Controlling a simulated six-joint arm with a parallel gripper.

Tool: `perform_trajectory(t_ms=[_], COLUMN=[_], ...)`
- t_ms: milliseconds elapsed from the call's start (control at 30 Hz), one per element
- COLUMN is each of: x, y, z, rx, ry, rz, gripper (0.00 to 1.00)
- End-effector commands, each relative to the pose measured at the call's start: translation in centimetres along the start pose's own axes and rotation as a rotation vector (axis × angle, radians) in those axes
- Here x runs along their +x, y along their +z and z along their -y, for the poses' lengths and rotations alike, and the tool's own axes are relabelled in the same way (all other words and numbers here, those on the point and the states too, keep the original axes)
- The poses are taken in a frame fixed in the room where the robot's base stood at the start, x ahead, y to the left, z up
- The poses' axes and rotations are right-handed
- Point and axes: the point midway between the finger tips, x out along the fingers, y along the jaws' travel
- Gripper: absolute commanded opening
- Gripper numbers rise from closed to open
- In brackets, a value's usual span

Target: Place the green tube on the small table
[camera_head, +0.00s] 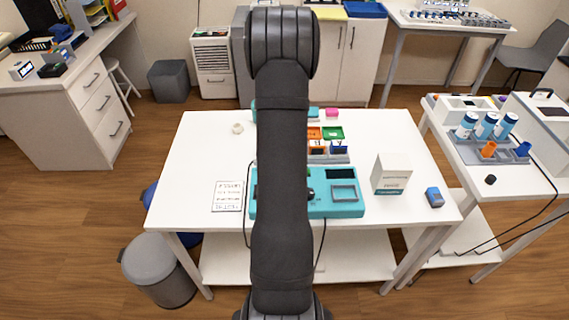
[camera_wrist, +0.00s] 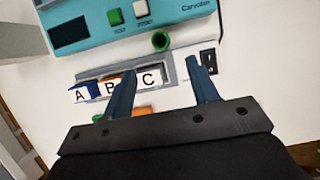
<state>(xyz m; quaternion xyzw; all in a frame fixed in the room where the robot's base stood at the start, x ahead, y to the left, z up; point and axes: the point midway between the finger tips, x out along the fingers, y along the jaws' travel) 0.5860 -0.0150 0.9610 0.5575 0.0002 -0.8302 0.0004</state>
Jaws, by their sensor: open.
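The green tube (camera_wrist: 168,42) shows in the wrist view as a green ring with a dark opening, between the teal device and a grey lettered rack. In the head view my arm covers most of that area, and I cannot make out the tube for sure. My gripper (camera_wrist: 161,68) is open and empty; its two blue fingers are apart, with the tube beyond the gap between their tips. Which table is the small one is not certain; a smaller white side table (camera_head: 484,176) stands on the right, beside the larger white table (camera_head: 210,148).
The teal device (camera_wrist: 93,27) has green and white buttons. The rack (camera_wrist: 171,71) carries cards A, B and C. The side table holds a grey rack (camera_head: 468,150) with blue-and-white bottles.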

Motion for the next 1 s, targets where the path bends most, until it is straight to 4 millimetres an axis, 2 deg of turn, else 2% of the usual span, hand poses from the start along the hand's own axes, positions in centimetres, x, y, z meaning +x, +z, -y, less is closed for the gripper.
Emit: perform_trajectory(t_ms=[167, 700, 867, 1000], x=[-0.5, -0.8, -0.6, -0.1], y=[1.5, 10.6, 12.0, 12.0], z=[0.0, 0.1, 0.1, 0.1], rx=[-0.002, -0.001, 0.000, 0.001], ry=[-0.002, -0.004, -0.001, 0.000], rz=[-0.102, -0.679, -0.762, -0.781], gripper=[0.54, 0.54, 0.54, 0.54])
